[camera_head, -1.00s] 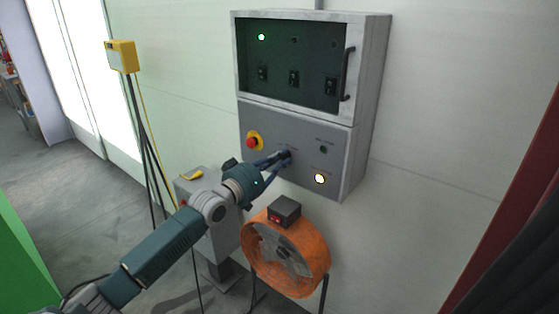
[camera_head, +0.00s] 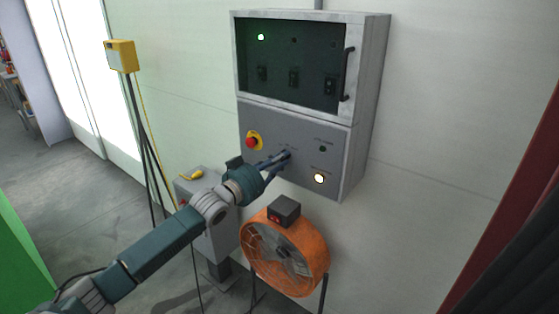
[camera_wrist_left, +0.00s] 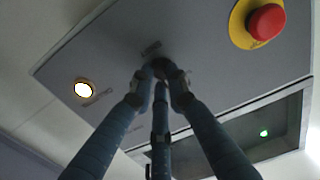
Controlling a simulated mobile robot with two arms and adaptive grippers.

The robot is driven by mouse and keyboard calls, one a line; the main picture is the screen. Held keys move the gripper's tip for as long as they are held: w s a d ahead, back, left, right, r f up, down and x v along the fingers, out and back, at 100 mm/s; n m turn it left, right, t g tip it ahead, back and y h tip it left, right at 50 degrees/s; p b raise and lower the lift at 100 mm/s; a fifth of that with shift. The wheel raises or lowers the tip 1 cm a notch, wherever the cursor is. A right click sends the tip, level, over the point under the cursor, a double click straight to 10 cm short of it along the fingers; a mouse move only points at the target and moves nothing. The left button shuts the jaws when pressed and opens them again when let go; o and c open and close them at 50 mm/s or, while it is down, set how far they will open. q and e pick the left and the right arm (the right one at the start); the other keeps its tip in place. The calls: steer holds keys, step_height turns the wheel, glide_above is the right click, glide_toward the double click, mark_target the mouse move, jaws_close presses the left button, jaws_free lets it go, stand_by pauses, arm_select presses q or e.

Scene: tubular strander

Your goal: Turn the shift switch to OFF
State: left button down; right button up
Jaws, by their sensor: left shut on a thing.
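The shift switch (camera_wrist_left: 160,66) is a small dark knob on the grey lower panel of the wall cabinet. It is mostly hidden behind my fingers, so its setting cannot be read. My left gripper (camera_head: 284,158) reaches the panel from the lower left. In the left wrist view my left gripper (camera_wrist_left: 160,78) has its blue fingers closed around the knob. My right gripper is not in view.
A red emergency button (camera_head: 252,142) on a yellow plate sits left of the knob. A lit lamp (camera_head: 319,178) and a dark lamp (camera_head: 323,149) are to its right. The glass-fronted upper box (camera_head: 292,62) is above. An orange fan (camera_head: 286,250) stands below.

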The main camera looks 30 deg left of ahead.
arm_select(q)
steer(key=c, duration=1.7)
jaws_free()
steer(key=s, duration=0.8)
steer(key=s+a, duration=0.1)
steer(key=s, duration=0.3)
steer(key=shift+f, duration=0.1)
